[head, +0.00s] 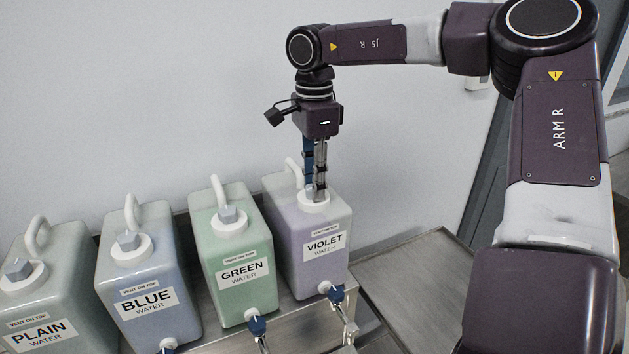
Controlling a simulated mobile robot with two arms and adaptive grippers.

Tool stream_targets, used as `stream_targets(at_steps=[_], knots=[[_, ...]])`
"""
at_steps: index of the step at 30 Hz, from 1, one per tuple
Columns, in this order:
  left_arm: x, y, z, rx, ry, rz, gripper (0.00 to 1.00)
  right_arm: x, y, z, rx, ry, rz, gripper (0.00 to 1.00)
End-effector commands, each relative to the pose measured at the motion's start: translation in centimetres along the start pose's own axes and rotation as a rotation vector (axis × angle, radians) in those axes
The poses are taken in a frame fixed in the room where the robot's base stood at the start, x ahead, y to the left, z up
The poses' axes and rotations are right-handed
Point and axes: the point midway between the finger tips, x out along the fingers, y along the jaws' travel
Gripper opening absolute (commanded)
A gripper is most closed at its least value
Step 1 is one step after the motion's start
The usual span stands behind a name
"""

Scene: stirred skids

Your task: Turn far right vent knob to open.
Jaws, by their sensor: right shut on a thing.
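The far right container is the violet water jug (316,230), standing upright with a white handle and a white cap on top. My right gripper (318,192) points straight down onto the top of this jug. Its fingers are shut on the vent knob (316,196), which sits on the white cap. The fingers hide most of the knob, so its turn angle cannot be told. My left gripper is not in view.
To the left stand the green jug (232,260), the blue jug (148,275) and the plain jug (42,300), each with a grey vent knob on top. Blue-handled taps (337,294) stick out at the front. A bare metal surface (420,285) lies to the right.

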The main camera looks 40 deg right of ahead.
Motion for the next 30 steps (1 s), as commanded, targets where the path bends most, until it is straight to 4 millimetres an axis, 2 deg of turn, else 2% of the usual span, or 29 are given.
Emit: stream_targets(at_steps=[9, 25, 26, 30], knots=[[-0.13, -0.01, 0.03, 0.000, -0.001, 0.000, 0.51, 0.02, 0.01, 0.04, -0.115, -0.001, 0.001, 0.00], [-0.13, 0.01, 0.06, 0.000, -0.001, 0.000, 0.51, 0.06, 0.02, 0.05, -0.136, -0.001, 0.001, 0.00], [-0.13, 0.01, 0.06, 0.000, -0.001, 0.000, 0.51, 0.06, 0.03, 0.05, -0.135, -0.001, 0.001, 0.27], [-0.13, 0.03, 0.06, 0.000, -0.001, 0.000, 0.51, 0.06, 0.02, 0.03, -0.135, -0.001, 0.001, 0.42]])
